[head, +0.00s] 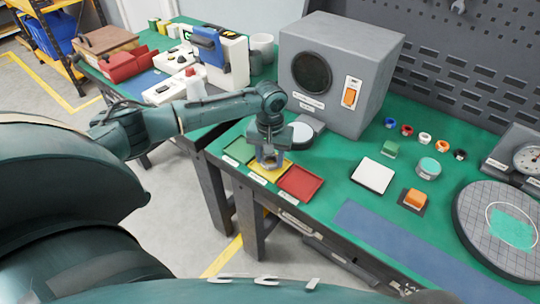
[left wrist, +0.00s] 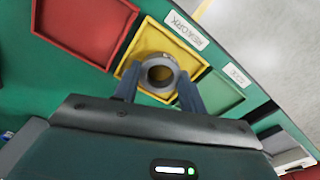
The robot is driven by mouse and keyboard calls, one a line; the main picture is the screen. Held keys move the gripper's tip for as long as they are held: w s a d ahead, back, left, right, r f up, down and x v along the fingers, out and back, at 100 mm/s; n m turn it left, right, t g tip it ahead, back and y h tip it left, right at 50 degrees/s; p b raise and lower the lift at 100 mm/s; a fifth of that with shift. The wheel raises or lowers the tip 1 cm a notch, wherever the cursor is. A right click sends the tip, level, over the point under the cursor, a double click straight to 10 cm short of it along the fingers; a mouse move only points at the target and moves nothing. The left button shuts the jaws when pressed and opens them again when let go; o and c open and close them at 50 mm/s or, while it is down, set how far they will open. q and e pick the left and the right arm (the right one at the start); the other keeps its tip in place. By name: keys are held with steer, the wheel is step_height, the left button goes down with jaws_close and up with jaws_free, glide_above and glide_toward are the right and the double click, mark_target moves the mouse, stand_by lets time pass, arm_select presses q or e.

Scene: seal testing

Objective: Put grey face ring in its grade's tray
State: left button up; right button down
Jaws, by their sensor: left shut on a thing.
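The grey face ring (left wrist: 160,72) is between the fingertips of my left gripper (left wrist: 160,88), over the yellow tray (left wrist: 140,43). I cannot tell whether it touches the tray floor. In the head view my left gripper (head: 269,163) points down at the yellow tray (head: 284,166), which lies between the green tray (head: 239,150) and the red tray (head: 300,182). In the left wrist view the red tray (left wrist: 85,22) is at the left and the green tray (left wrist: 217,93) at the right. A label by the yellow tray appears to read "REWORK". My right gripper is not in view.
A grey box with a round dark opening (head: 340,72) stands behind the trays. A white pad (head: 373,175), an orange button block (head: 414,199) and several small coloured rings (head: 425,138) lie to the right. A round grey plate (head: 500,228) is at far right.

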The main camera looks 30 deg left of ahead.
arm_select(q)
steer(key=o, duration=0.8)
step_height(320, 180, up, 12)
steer(key=shift+r, duration=0.1)
stand_by(0.3)
